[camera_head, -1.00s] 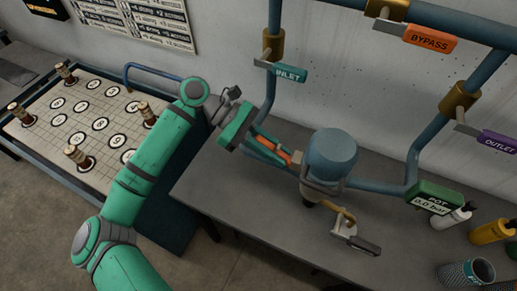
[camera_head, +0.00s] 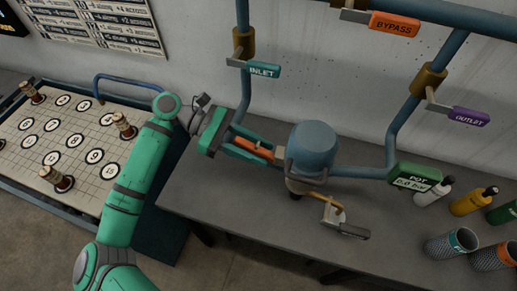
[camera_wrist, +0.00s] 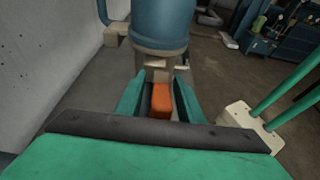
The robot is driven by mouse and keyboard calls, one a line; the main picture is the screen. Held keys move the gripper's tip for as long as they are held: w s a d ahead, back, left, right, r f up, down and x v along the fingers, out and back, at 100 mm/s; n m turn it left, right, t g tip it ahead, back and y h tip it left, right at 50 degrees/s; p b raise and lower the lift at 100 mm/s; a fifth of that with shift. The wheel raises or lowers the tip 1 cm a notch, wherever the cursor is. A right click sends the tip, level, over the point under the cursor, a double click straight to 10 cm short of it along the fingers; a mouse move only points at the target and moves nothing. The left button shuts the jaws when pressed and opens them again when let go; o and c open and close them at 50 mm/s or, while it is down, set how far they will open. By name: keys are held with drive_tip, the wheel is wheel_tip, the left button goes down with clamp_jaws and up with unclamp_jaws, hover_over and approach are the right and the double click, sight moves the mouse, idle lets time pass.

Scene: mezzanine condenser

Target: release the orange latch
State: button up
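The orange latch (camera_head: 254,150) is a small bar at the left side of the blue-capped pot (camera_head: 313,147). My gripper (camera_head: 262,149) reaches it from the left, with one teal finger on each side of the latch. In the wrist view the orange latch (camera_wrist: 160,104) lies between the fingers of my gripper (camera_wrist: 160,92), below the blue pot body (camera_wrist: 163,22). A dark strip shows at its left; the right finger is very close. I cannot tell whether both fingers press on it.
A grey lever (camera_head: 345,227) sticks out below the pot. Blue pipes with the INLET (camera_head: 263,70), BYPASS (camera_head: 394,25) and OUTLET (camera_head: 469,116) handles run around it. Bottles and cups stand on the right of the grey table (camera_head: 240,222). A board with pegs (camera_head: 82,143) stands at left.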

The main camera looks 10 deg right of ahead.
idle(0.3)
drive_tip(key=v, duration=1.1)
drive_tip(key=shift+w+f, duration=0.1)
